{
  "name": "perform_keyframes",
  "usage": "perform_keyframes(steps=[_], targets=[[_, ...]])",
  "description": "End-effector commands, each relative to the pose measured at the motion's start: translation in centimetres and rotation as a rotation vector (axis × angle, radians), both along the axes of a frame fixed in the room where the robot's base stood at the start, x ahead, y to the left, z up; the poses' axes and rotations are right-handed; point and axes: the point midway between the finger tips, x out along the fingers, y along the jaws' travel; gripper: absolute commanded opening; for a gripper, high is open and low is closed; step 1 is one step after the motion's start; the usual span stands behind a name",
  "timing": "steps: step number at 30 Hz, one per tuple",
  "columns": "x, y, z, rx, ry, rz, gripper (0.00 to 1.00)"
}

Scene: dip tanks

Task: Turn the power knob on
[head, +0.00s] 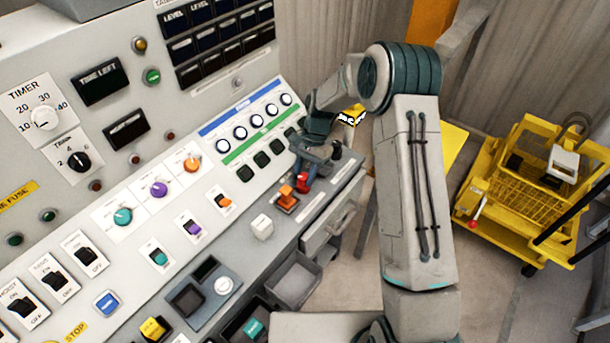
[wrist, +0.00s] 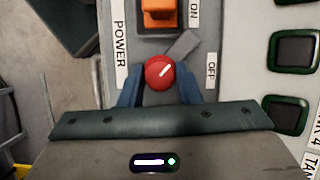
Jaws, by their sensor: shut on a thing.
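The power knob (wrist: 160,72) is red and round with a white pointer line. In the wrist view it sits on the panel just below an orange switch, with a POWER label at its left, ON at the upper right and OFF at the right. Its white line slants up and to the right, between the ON and OFF labels. My gripper (wrist: 160,92) is shut on the knob, one blue finger on each side. In the head view the red knob (head: 303,181) shows partly below my gripper at the console's right end.
An orange switch (head: 287,195) stands close beside the knob. Green-edged square buttons (wrist: 292,50) lie to the right in the wrist view. A white block-shaped control (head: 262,226) is nearby. A yellow cart (head: 520,190) stands on the floor at the right.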

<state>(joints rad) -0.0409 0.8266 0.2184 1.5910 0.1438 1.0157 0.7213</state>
Motion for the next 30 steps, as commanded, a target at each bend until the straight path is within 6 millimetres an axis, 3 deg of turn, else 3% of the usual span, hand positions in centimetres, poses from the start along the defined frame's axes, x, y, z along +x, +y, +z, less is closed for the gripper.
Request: perform_keyframes(steps=[18,30], targets=[[0.23,0.41,0.0,0.0,-0.004,0.544,0.07],[0.21,0.48,0.05,0.001,-0.005,0.717,0.07]])
